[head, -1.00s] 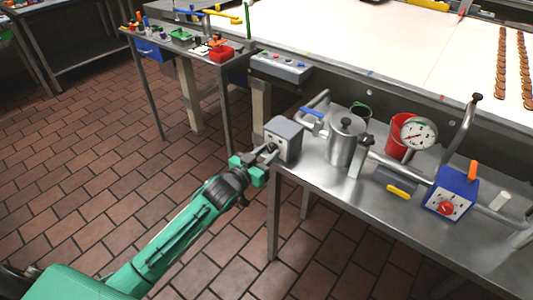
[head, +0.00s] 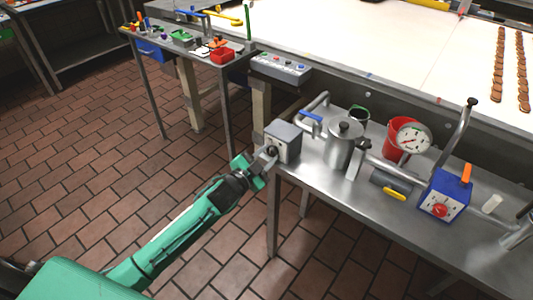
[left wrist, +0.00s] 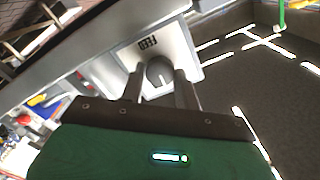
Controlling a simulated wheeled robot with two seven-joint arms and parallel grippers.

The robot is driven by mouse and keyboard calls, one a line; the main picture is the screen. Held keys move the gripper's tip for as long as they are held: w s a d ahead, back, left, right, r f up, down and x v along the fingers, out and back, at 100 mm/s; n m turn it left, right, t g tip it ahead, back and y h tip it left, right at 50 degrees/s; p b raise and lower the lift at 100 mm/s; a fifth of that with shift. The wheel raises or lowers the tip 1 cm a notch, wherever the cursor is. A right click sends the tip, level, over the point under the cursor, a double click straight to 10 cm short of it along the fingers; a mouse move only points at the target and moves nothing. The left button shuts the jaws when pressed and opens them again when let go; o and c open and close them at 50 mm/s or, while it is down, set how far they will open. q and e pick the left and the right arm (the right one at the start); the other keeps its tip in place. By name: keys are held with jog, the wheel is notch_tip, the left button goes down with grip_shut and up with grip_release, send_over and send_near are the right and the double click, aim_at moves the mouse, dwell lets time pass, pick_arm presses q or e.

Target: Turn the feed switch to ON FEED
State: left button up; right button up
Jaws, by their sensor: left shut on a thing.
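The feed switch is a grey box (head: 285,138) at the left end of the steel side table. In the left wrist view its pale front plate (left wrist: 118,70) carries the word FEED, and a dark round knob (left wrist: 160,73) with a white pointer line stands on it. My left gripper (head: 268,155) is at the front of the box, shut on the knob. In the left wrist view its two fingers (left wrist: 158,92) lie on either side of the knob. Any ON or OFF marks are hidden or too small to read. My right gripper is not in view.
On the steel table (head: 330,195) stand a metal pot (head: 343,148), a red bucket (head: 396,150), a gauge (head: 413,138) and a blue box with a red dial (head: 445,195). A button panel (head: 280,67) sits behind. Open tiled floor lies to the left.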

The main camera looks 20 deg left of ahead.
pick_arm(q)
jog(key=m, duration=0.2)
jog(key=shift+m, duration=0.4)
jog(key=shift+m+p, duration=0.5)
jog(key=shift+m, duration=1.1)
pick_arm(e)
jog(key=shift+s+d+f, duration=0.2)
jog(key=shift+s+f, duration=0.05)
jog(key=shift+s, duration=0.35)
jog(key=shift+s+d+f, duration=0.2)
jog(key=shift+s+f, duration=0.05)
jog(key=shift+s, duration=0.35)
pick_arm(q)
jog(key=shift+m, duration=0.3)
jog(key=o, duration=1)
jog(key=shift+s, duration=0.1)
jog(key=shift+s+a+f, duration=0.1)
jog(key=shift+s, duration=0.15)
jog(key=shift+b+v, duration=0.85)
jog(key=shift+v, duration=5.7)
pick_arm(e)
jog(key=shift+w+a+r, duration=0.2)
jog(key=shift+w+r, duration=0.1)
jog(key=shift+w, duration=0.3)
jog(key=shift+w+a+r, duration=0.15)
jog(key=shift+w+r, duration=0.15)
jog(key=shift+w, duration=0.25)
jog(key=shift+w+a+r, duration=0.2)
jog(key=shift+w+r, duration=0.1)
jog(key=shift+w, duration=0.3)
